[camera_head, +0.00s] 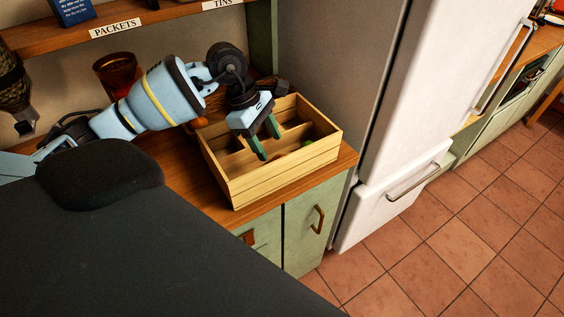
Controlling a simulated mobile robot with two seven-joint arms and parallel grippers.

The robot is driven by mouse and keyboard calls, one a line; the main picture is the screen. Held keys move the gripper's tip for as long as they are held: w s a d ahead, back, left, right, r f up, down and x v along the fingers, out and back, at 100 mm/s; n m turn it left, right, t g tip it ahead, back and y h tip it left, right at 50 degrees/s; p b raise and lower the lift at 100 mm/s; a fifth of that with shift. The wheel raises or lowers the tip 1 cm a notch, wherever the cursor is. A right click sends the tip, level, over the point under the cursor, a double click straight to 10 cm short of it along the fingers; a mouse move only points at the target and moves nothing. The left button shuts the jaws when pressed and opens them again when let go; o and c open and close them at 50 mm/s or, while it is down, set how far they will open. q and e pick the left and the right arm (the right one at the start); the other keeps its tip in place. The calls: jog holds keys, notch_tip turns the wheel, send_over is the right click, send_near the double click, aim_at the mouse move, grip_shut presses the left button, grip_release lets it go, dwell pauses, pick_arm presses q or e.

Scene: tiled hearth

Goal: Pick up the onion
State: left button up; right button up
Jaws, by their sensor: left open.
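My left gripper (266,141) reaches down over the wooden crate (268,184), its two green-tipped fingers apart with nothing visible between them. The crate stands on the wooden counter and is divided into compartments. I cannot clearly make out an onion. A small orange-brown rounded thing (200,122) shows beside the crate's left end, partly hidden by my left arm; I cannot tell what it is. Small bits of red and green (308,143) show low inside the crate, mostly hidden by its front wall. My right gripper is not in view.
A shelf (160,22) labelled PACKETS and TINS runs above the counter. An amber glass (117,72) stands behind my left arm. A white fridge (433,90) rises right of the crate, past the counter (184,175) edge. Tiled floor lies open at right.

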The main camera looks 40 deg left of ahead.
aim_at(277, 157)
pick_arm(q)
jog(key=shift+d+p+x, duration=0.15)
jog(key=shift+p+x, duration=0.1)
jog(key=shift+x, duration=1.2)
jog(key=shift+d+p+x, duration=0.1)
jog(key=shift+p+x, duration=0.1)
jog(key=shift+x, duration=1.3)
jog(key=shift+r, duration=0.1)
jog(key=shift+c, duration=0.2)
jog(key=c, duration=0.8)
